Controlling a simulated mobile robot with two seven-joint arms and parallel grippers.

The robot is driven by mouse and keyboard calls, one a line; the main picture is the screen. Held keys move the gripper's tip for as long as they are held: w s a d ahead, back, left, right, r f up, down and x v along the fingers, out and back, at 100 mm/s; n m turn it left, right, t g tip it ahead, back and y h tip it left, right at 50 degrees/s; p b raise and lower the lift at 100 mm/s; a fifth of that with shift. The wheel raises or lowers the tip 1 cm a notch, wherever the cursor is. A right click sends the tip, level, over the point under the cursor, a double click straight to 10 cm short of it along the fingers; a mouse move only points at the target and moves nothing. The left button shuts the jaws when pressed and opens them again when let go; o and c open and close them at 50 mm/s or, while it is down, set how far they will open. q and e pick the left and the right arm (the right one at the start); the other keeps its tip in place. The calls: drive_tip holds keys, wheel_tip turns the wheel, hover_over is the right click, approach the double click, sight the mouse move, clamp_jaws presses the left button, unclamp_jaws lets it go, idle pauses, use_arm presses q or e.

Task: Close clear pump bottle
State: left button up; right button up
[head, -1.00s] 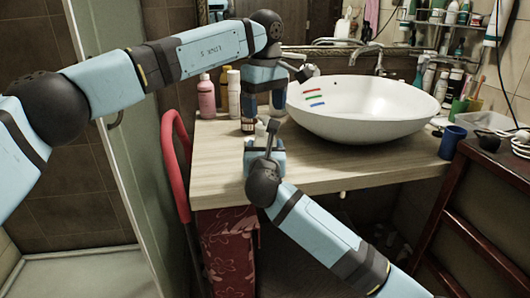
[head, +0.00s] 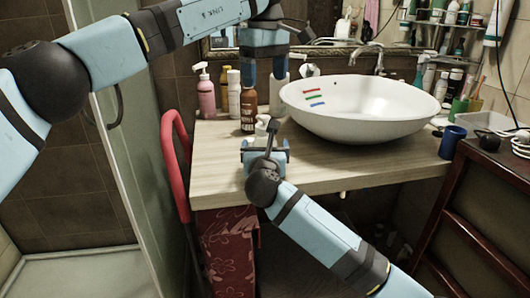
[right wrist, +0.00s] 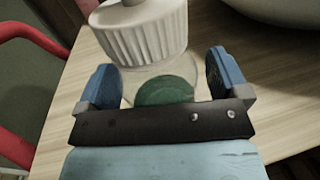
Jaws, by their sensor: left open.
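The clear pump bottle shows in the right wrist view as a white ribbed cap (right wrist: 150,35) above a clear body with green inside (right wrist: 165,90). I cannot tell whether the cap is fully seated. In the head view its white top (head: 262,125) shows just beyond my right gripper (head: 265,153), which hides most of the body. My right gripper (right wrist: 163,82) is open, its fingers on either side of the bottle with gaps visible. My left gripper (head: 264,72) is open and empty, above the bottle and farther back, in front of other bottles.
A pink pump bottle (head: 206,97), a white bottle (head: 234,97), a brown bottle (head: 248,108) and a pale pump bottle (head: 279,95) stand behind. The white basin (head: 360,120) is close on the right. A blue cup (head: 452,142) stands far right. The wooden counter (head: 215,155) is bare at front left.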

drive_tip(key=s+p, duration=0.3)
drive_tip(key=s, duration=1)
drive_tip(key=shift+s, duration=0.4)
drive_tip(key=shift+a, duration=0.1)
